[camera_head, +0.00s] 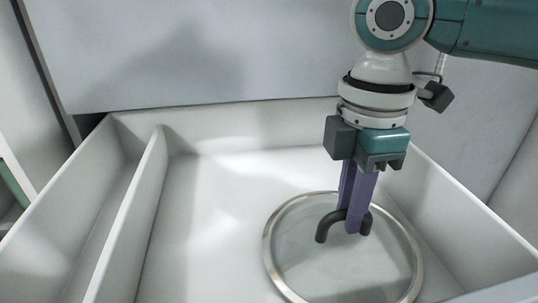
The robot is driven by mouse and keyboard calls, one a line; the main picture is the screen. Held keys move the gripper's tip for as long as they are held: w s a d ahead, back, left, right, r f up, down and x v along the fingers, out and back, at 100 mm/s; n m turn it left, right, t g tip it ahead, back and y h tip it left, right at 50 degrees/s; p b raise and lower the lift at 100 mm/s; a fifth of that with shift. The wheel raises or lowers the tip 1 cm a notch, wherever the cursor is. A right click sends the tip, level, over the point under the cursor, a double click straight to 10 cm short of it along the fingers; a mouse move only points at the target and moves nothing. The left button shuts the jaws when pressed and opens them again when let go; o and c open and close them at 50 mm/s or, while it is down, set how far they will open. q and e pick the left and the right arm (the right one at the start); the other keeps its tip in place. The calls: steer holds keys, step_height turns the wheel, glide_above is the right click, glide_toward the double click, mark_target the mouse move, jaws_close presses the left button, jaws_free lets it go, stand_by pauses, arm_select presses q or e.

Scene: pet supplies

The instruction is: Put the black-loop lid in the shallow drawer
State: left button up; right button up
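The black-loop lid is a round glass lid (320,262) with a metal rim and a black loop handle (325,226). It lies low inside the wide right compartment of the white drawer (215,215), near its right wall. My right gripper (355,222) points down over the lid, its purple fingers at the black loop. The fingers look closed around the loop, one on the near side. Whether the lid touches the drawer floor is hard to tell. My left gripper is out of view.
A divider (130,215) splits off a narrow, empty compartment on the left. The left part of the wide compartment is clear. A pale grey front panel (200,55) rises behind the drawer. The right wall (465,225) stands close to the lid.

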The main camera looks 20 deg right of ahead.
steer(key=o, duration=0.4)
steer(key=shift+c, duration=0.2)
steer(key=shift+r, duration=0.15)
step_height(320, 180, up, 12)
steer(key=p, duration=0.8)
